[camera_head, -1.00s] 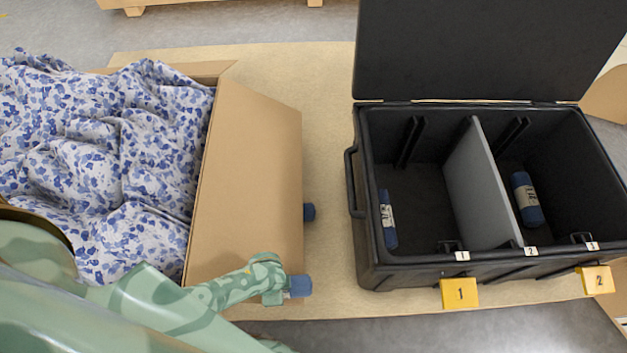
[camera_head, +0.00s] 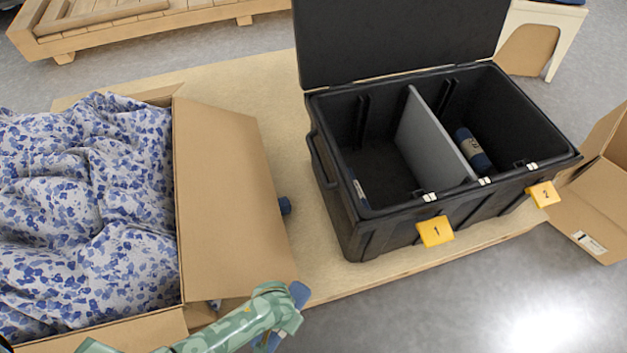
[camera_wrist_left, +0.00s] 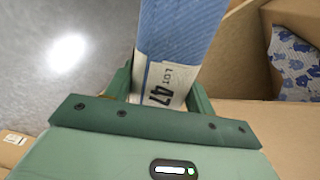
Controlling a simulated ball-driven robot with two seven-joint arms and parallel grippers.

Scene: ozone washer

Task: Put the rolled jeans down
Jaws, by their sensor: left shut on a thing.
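My left gripper (camera_head: 284,314) is shut on rolled jeans (camera_head: 299,294), low in the head view, in front of the cardboard box flap. In the left wrist view the held jeans (camera_wrist_left: 180,35) are a light blue roll with a white "LOT 47" label, between the fingers (camera_wrist_left: 160,88). A black two-bay bin (camera_head: 352,228) stands open, its lid up. A dark blue roll (camera_head: 472,148) lies in its right bay. My right gripper is not in view.
A cardboard box (camera_head: 225,190) holds blue-and-white floral cloth (camera_head: 90,220). Yellow tags 1 (camera_head: 436,231) and 2 (camera_head: 543,194) hang on the bin front. An open carton (camera_head: 590,200) stands at right. Grey floor in front is clear.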

